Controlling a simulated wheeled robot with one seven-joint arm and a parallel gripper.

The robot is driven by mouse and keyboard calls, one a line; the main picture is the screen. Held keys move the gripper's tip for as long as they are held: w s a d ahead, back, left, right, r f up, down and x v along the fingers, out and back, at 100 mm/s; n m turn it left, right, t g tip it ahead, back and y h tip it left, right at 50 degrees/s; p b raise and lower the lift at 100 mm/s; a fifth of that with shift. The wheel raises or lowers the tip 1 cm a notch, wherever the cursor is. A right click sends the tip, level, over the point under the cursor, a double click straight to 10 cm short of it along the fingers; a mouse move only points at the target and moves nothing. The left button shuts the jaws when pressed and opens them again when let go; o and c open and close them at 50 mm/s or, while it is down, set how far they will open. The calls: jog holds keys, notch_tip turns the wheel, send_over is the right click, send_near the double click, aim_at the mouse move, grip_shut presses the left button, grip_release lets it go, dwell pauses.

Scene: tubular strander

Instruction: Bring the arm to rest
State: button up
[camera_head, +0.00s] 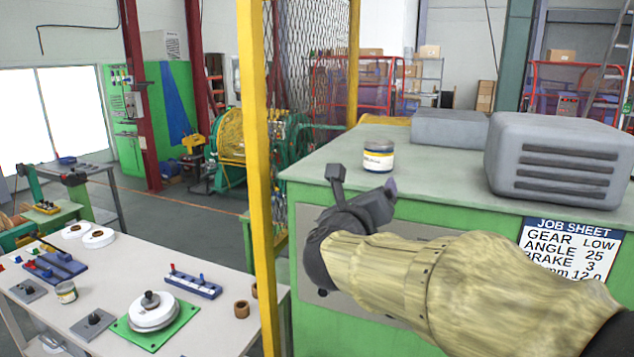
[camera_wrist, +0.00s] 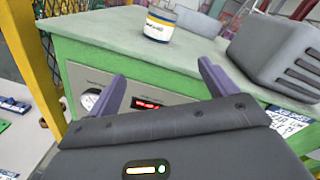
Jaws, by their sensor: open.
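My gripper (camera_head: 364,186) is raised in front of the green cabinet (camera_head: 312,222), near its top front edge. In the wrist view its two fingers (camera_wrist: 160,88) stand wide apart with nothing between them. My arm reaches in from the lower right in the head view. A jar (camera_head: 378,156) with a white and yellow label stands upright on the cabinet top, just beyond my gripper and apart from it. The jar also shows in the wrist view (camera_wrist: 160,24), beyond the fingers. A gauge and a red lit display (camera_wrist: 148,103) on the cabinet front show between the fingers.
A grey vented box (camera_head: 556,158) sits on the cabinet top at right, above a job sheet (camera_head: 570,250). A yellow post (camera_head: 256,150) stands left of my gripper. A workbench (camera_head: 95,265) at lower left holds spools, a second jar and several small parts.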

notch_tip(320, 180, down, 18)
jog(key=s+n+g+y, duration=0.3)
jog(key=n+g+y, duration=0.25)
jog(key=n, duration=1.35)
jog(key=s+d+f+n+g, duration=0.3)
jog(key=s+f+n+g, duration=0.1)
jog(key=s+f+n, duration=0.3)
jog(key=s+d+f+n+g, duration=0.4)
jog(key=s+f+n, duration=0.3)
jog(key=s, duration=0.3)
jog(key=shift+s+f+n+g, duration=0.25)
jog(key=shift+f+g, duration=0.2)
jog(key=shift+f, duration=0.45)
